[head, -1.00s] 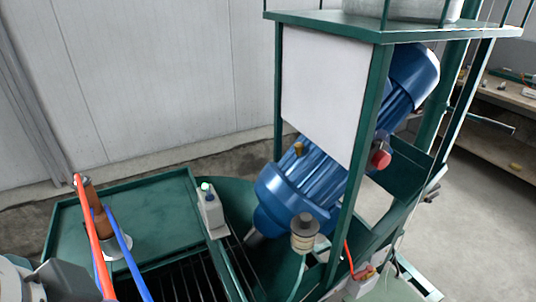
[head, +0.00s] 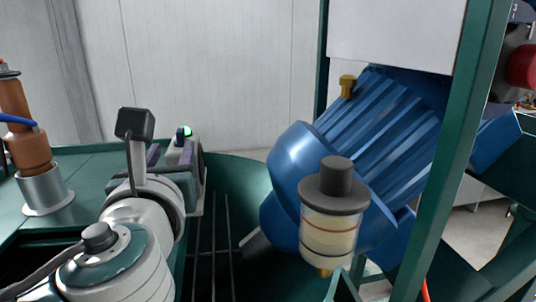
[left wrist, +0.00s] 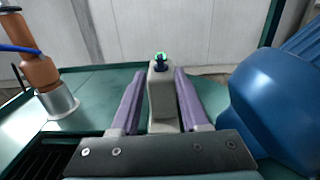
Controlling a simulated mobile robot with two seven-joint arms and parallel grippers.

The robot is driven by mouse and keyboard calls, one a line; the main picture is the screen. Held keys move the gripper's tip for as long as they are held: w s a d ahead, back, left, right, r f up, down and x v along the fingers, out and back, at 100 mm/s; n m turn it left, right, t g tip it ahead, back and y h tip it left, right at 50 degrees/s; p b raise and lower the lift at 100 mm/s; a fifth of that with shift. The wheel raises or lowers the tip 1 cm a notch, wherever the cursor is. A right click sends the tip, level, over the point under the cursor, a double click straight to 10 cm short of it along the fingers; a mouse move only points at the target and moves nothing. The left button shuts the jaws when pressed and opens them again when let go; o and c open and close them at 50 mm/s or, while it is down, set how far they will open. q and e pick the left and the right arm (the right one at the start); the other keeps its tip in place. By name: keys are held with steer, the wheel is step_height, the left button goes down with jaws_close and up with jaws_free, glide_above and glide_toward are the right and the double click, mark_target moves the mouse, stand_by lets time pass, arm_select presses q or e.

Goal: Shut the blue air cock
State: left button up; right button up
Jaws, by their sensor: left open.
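A grey upright box with a small green-and-white lit top (head: 185,132) stands at the far edge of the green table. It also shows in the left wrist view (left wrist: 161,95), where its top has a dark bluish part. I cannot tell whether this is the blue air cock, and no other clearly blue cock shows. My left gripper (head: 170,152) is open, pointing at the box. In the left wrist view its purple fingers (left wrist: 158,75) lie on either side of the box, apart from each other. Whether they touch it is unclear. My right gripper is not in view.
A large blue ribbed motor (head: 385,130) stands to the right, behind a green frame post (head: 455,150). A clear filter cup (head: 330,225) with a grey cap is in front of it. A brown post (head: 27,150) with a blue hose stands at left.

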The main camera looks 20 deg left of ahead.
mark_target(179, 134)
arm_select(q)
steer(key=x, duration=1)
steer(key=shift+r, duration=0.1)
jaws_close()
stand_by(0.3)
